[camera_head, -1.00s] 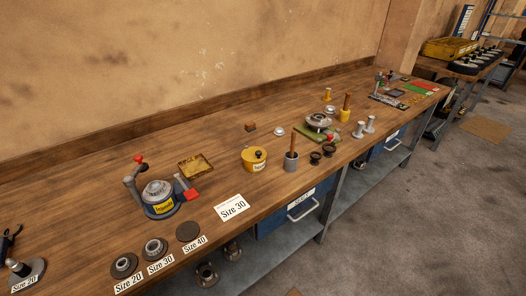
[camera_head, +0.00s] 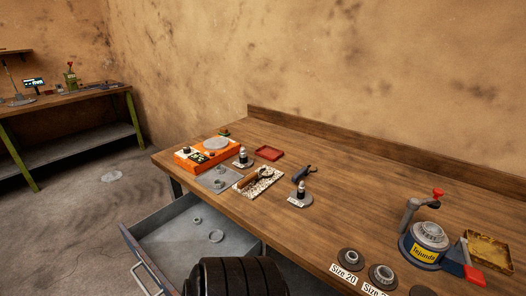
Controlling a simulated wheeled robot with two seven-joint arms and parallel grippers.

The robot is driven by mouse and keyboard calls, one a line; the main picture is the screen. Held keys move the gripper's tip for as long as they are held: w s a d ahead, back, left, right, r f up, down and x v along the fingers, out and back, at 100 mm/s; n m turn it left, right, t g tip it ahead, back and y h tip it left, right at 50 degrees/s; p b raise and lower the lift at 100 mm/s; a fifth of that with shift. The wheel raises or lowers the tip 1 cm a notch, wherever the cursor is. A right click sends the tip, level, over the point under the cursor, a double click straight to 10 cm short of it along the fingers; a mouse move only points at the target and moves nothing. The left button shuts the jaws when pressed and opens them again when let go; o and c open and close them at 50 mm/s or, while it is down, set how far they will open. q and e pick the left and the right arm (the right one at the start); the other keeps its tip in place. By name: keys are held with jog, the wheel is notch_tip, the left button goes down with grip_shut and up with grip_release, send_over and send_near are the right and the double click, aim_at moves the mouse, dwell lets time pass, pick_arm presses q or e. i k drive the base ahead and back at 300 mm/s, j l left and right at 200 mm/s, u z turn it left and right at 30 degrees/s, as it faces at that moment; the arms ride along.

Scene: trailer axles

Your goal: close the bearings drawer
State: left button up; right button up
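An open grey metal drawer (camera_head: 170,256) is pulled out from under the left end of the wooden workbench, at the lower left. Its front panel (camera_head: 141,262) with a bar handle (camera_head: 150,279) faces the lower left. Neither of my grippers is in view.
A black ribbed shape (camera_head: 238,279) hides the drawer's lower right part; I cannot tell what it is. The workbench (camera_head: 335,216) holds an orange box (camera_head: 203,153), small tools and a bearing packer (camera_head: 424,245). Open floor (camera_head: 75,220) lies left of the drawer.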

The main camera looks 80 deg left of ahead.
aim_at(167, 242)
jog(key=u, duration=3.6)
